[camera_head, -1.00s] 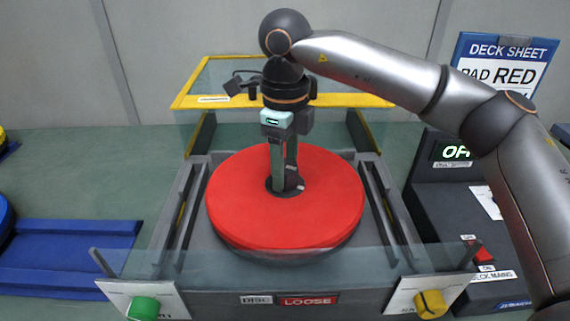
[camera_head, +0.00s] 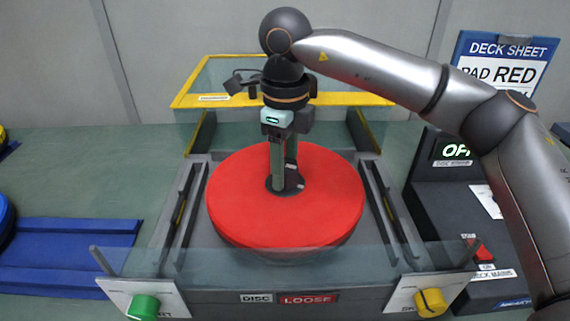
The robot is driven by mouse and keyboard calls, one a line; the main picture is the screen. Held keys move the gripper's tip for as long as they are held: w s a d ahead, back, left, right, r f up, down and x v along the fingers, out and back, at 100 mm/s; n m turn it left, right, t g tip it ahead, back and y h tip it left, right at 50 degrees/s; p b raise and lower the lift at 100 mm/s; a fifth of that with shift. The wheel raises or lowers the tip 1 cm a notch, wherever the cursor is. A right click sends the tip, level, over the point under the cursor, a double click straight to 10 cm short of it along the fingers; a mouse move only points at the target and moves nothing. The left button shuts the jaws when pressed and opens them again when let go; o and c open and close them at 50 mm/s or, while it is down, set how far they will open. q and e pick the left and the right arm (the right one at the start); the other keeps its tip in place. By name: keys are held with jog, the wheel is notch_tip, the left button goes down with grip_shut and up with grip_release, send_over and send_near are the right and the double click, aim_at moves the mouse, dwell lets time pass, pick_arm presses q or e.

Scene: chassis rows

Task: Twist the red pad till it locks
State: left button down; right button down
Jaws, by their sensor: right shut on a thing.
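The round red pad (camera_head: 325,195) lies flat in the middle of the dark chassis between two side rails. My right gripper (camera_head: 284,183) points straight down at the pad's centre. It is shut on the pad's dark centre hub (camera_head: 271,184), whose details are partly hidden by the fingers. A label on the chassis front reads DISC, with a red LOOSE sign (camera_head: 308,299) beside it. My left gripper is not in view.
A clear guard with a yellow rim (camera_head: 190,100) stands behind the pad, and a clear panel crosses the front. Green (camera_head: 143,307) and yellow (camera_head: 431,302) knobs sit at the front corners.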

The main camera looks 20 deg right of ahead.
jog(key=shift+f, duration=0.15)
jog(key=m, duration=0.6)
jog(key=shift+s+b, duration=0.1)
jog(key=shift+b, duration=0.25)
jog(key=m, duration=0.5)
jog(key=shift+m+b, duration=0.35)
jog(key=shift+m, duration=0.05)
jog(key=shift+c, duration=1)
grip_release()
